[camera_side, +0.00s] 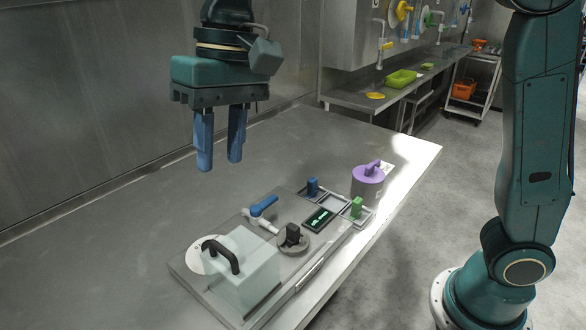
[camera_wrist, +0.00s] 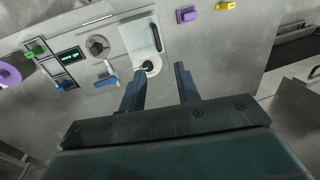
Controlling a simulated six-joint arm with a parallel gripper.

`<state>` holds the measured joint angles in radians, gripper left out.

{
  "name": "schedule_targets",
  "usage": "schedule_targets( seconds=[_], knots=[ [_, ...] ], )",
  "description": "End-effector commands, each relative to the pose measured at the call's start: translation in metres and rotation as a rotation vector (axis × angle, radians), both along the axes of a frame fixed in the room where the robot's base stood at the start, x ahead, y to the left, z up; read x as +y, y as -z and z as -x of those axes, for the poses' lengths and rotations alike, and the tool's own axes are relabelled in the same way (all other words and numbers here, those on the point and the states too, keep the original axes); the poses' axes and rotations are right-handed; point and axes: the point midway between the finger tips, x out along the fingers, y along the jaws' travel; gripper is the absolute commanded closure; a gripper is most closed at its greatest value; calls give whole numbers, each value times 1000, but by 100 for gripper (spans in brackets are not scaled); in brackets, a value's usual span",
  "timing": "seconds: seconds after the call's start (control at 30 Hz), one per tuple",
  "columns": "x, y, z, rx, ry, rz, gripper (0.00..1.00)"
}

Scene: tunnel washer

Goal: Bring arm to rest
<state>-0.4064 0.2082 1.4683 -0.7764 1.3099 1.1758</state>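My gripper (camera_side: 220,150) hangs in the air above the steel table (camera_side: 130,235), with its two blue fingers pointing down. The fingers are apart with nothing between them. In the wrist view my gripper (camera_wrist: 162,80) also shows an empty gap between the fingers. The control panel (camera_side: 185,262) lies on the table below and to the right of the gripper, and nothing touches it.
The panel carries a clear box (camera_side: 250,285) with a black handle, a blue-handled valve (camera_side: 263,206), a black knob (camera_side: 292,236), a small display (camera_side: 319,219), and blue and green switches. A purple-lidded canister (camera_side: 367,181) stands behind. The table's left part is bare.

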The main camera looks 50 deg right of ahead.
Motion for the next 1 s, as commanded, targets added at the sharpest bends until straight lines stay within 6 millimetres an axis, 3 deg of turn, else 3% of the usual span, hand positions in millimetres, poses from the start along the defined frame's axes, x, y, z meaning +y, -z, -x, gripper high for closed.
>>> schedule_targets(
  seconds=[0.27,0.47,0.77,1.0],
  knots=[
    [-1,-1,1,-2,1,-1,67],
    [-14,-5,7,-22,5,-15,67],
    [-64,-12,36,-114,22,-45,67],
    [-111,-7,67,-218,33,-39,67]
  ],
)
